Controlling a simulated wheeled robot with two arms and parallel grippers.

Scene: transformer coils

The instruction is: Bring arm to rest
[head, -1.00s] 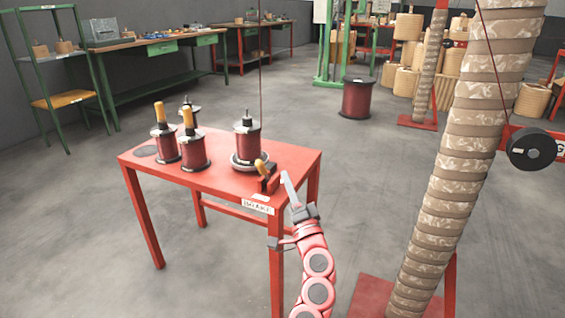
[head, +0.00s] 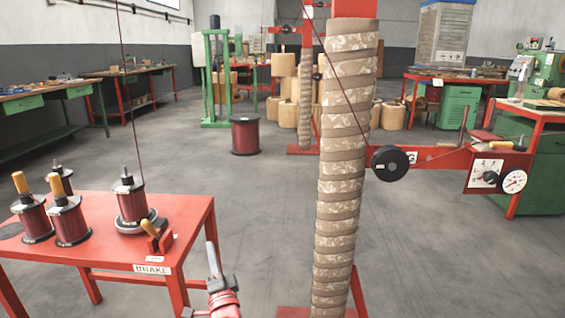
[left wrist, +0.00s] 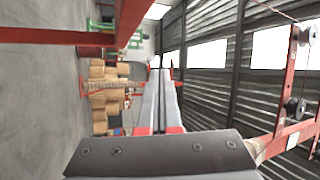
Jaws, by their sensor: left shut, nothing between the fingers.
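My left gripper (head: 212,247) is at the bottom of the head view, just right of the red table's front corner. Its fingers point up, lie together and hold nothing. It also shows in the left wrist view (left wrist: 161,74), where the two long grey fingers are side by side and empty. My right gripper is in neither view.
The red table (head: 190,212) bears several wire spools (head: 132,203) at the left. A tall wrapped coil column (head: 340,200) stands right of my gripper. A red arm with a black pulley (head: 390,163) reaches right from it. Open grey floor lies between table and column.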

